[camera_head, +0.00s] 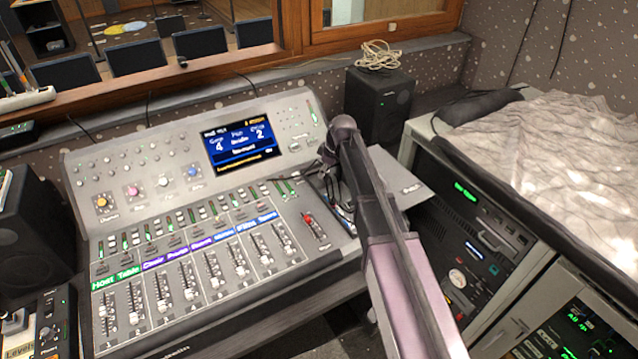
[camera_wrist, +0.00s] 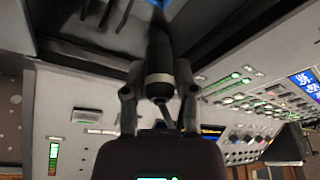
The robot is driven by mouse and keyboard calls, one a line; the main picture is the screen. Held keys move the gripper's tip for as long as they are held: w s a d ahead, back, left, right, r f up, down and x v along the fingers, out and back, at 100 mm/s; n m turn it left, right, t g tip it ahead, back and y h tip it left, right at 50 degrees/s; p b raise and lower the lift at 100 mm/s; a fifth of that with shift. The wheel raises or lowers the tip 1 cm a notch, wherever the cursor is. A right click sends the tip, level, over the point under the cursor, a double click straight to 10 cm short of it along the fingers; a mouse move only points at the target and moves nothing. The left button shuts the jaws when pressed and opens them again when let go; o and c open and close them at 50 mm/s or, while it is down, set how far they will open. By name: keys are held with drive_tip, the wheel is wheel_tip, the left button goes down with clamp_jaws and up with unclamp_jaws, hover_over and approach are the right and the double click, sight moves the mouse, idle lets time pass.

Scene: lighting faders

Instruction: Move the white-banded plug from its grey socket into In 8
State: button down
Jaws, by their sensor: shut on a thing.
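The white-banded plug (camera_wrist: 158,62) is a dark cylinder with a pale band near its lower end in the wrist view. My gripper (camera_wrist: 159,84) is shut on it, with one finger on each side. A thin cable leaves the plug's lower end towards the wrist. The plug's upper end meets a dark area, and I cannot tell whether it sits in a socket. In the head view my arm hides the gripper and plug at the right end of the mixing desk. I cannot make out the grey socket or In 8.
The mixing desk (camera_head: 140,207) with faders and a lit screen (camera_head: 241,145) fills the left and middle. A black speaker (camera_head: 379,106) with a coiled cable (camera_head: 378,55) stands behind my arm. An equipment rack (camera_head: 470,250) stands at the right.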

drive_tip(key=shift+a+f+n+g+b, duration=0.3)
drive_tip(key=shift+a+f+n+b, duration=0.25)
drive_tip(key=shift+f+n, duration=0.45)
drive_tip(key=shift+r, duration=0.15)
drive_tip(key=shift+f, duration=0.2)
drive_tip(key=shift+f+b, duration=3.15)
drive_tip(key=shift+b, duration=0.15)
drive_tip(key=shift+f+b, duration=0.85)
idle(2.5)
